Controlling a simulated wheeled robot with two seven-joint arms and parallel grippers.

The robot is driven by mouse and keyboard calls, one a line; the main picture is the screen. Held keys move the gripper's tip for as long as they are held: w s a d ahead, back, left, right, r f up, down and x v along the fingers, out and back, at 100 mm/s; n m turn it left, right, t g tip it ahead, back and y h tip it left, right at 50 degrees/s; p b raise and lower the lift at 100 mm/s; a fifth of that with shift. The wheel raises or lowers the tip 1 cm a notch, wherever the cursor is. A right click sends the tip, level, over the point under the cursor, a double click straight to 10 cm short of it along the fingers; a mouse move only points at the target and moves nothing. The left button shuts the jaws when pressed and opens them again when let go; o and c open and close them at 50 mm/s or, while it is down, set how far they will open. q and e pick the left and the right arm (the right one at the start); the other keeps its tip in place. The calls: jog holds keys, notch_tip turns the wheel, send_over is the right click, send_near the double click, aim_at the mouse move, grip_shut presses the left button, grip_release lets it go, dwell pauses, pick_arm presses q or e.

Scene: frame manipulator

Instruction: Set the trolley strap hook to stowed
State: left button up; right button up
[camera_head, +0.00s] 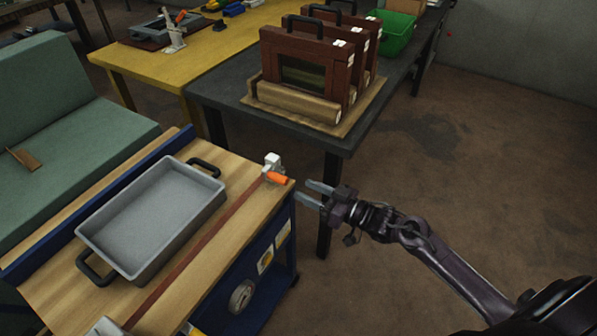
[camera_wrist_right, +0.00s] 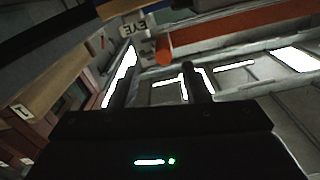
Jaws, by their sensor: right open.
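The trolley (camera_head: 50,286) stands at lower left with a wooden top and blue sides. A red-brown strap (camera_head: 208,246) runs along its right side. At the strap's far end is a white hook fitting (camera_head: 272,161) with an orange lever (camera_head: 278,179) pointing right. In the right wrist view the orange lever (camera_wrist_right: 163,50) and a white block marked "EYE" (camera_wrist_right: 133,28) lie beyond my fingertips. My right gripper (camera_head: 303,191) is open and empty, just right of the lever and apart from it. My left gripper is not in view.
A grey tray (camera_head: 150,218) with black handles sits on the trolley top. A dark table (camera_head: 225,92) behind holds brown framed cases (camera_head: 312,60) and a green bin (camera_head: 397,32). A yellow table (camera_head: 150,65) stands at back left. Floor on the right is clear.

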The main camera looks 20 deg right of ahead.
aim_at(284, 181)
jog(key=x, duration=0.7)
jog(key=shift+s+a+r, duration=0.1)
jog(key=shift+a+r, duration=0.05)
jog(key=shift+r, duration=0.05)
jog(key=shift+a, duration=0.2)
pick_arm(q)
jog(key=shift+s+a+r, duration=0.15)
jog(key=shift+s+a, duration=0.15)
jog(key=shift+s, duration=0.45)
pick_arm(e)
grip_shut()
